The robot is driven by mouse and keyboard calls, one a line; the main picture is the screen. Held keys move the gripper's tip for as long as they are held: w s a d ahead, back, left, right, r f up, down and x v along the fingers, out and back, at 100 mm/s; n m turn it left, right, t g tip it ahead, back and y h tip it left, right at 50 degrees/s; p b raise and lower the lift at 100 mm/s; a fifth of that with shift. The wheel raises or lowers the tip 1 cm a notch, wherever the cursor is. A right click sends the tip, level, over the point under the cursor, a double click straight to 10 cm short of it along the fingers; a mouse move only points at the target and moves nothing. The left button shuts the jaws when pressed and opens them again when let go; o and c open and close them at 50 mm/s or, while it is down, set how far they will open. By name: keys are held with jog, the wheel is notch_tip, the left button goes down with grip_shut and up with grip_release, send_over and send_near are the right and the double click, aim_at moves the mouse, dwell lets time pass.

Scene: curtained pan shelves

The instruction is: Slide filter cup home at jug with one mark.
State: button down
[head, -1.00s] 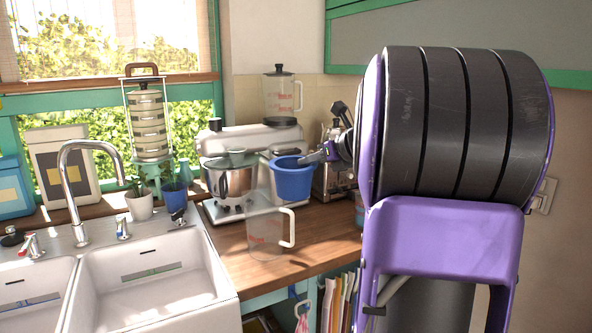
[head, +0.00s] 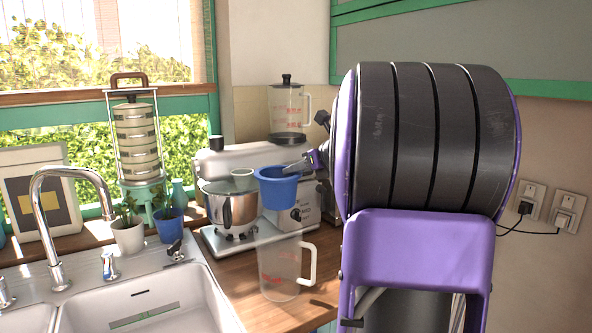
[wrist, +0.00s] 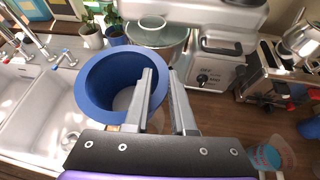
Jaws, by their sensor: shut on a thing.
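The blue filter cup (head: 277,192) hangs in the air, open side up, held at its right side by my gripper (head: 296,168). In the wrist view the cup (wrist: 88,92) shows large at left. My gripper (wrist: 163,98) is shut on its wall, one finger over the inside and one outside. A clear jug (head: 281,268) with red markings and a white handle on its right stands on the front counter, below the cup in the head view. A second clear jug (head: 287,108) with a black lid and red markings stands farther back. The mark count is too small to read.
A stand mixer with a steel bowl (head: 230,207) stands behind the cup. The sink (head: 150,305) and tap (head: 48,225) are at left, with potted plants (head: 128,235) behind. Bare wooden counter (head: 235,270) surrounds the front jug.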

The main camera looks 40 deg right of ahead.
jog(key=shift+f+b, duration=0.5)
jog(key=shift+f, duration=0.1)
jog(key=shift+f+b, duration=1.15)
jog(key=shift+f, duration=0.55)
jog(key=shift+f+b, duration=0.25)
jog(key=shift+b, duration=0.2)
notch_tip(320, 180, down, 6)
jog(key=b, duration=0.4)
jog(key=shift+f, duration=0.2)
